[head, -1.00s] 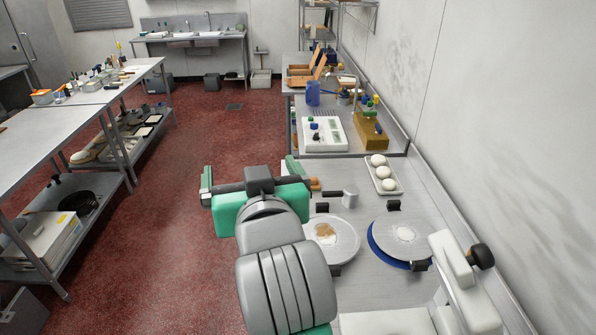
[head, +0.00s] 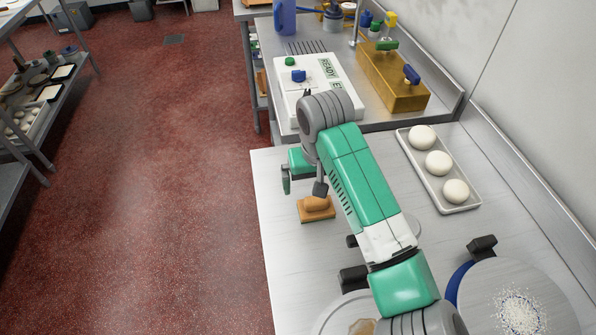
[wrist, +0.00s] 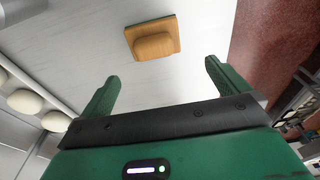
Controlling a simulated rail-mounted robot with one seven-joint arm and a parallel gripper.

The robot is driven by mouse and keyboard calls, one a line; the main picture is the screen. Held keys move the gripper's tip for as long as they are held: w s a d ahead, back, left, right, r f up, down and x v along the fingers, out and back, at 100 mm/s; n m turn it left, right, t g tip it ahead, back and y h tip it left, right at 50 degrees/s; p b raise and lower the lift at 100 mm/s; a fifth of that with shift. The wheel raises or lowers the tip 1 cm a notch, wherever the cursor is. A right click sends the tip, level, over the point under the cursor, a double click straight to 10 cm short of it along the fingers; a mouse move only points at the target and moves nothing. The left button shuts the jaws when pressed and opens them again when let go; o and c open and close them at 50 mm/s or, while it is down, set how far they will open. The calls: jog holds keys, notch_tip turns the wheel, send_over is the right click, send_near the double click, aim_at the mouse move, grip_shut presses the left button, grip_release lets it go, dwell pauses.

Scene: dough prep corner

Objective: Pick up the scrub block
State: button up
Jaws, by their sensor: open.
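The scrub block, a tan wooden block with a raised rounded grip on a flat base (head: 317,208), lies on the steel counter near its left edge. My gripper (head: 303,188) is above and just behind it in the head view, partly hidden by my arm. In the wrist view the scrub block (wrist: 153,38) lies beyond the gap between my two green fingers (wrist: 161,72), a little left of the middle. My fingers are open, empty and apart from it.
A tray with three white dough balls (head: 438,165) sits to the right. A white box with buttons (head: 315,85) and a brass-coloured block (head: 393,80) stand behind. A round plate with white grains (head: 515,300) is at the front right. Counter (head: 285,265) in front of the scrub block is bare.

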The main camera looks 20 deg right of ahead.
aim_at(317, 199)
jog(key=shift+d+f, duration=0.15)
jog(key=shift+d, duration=0.05)
jog(key=shift+s+f+b, duration=0.15)
jog(key=shift+s+f, duration=0.05)
jog(key=shift+f, duration=0.4)
jog(key=shift+s+f+b, duration=0.15)
jog(key=shift+f, duration=0.45)
notch_tip(317, 199, down, 6)
jog(key=shift+w+d+r+b, duration=0.1)
jog(key=shift+r+b, duration=0.05)
jog(key=shift+b, duration=0.95)
jog(key=c, duration=1)
notch_tip(317, 199, up, 10)
jog(key=p, duration=0.3)
jog(key=shift+w, duration=0.1)
jog(key=shift+c, duration=0.3)
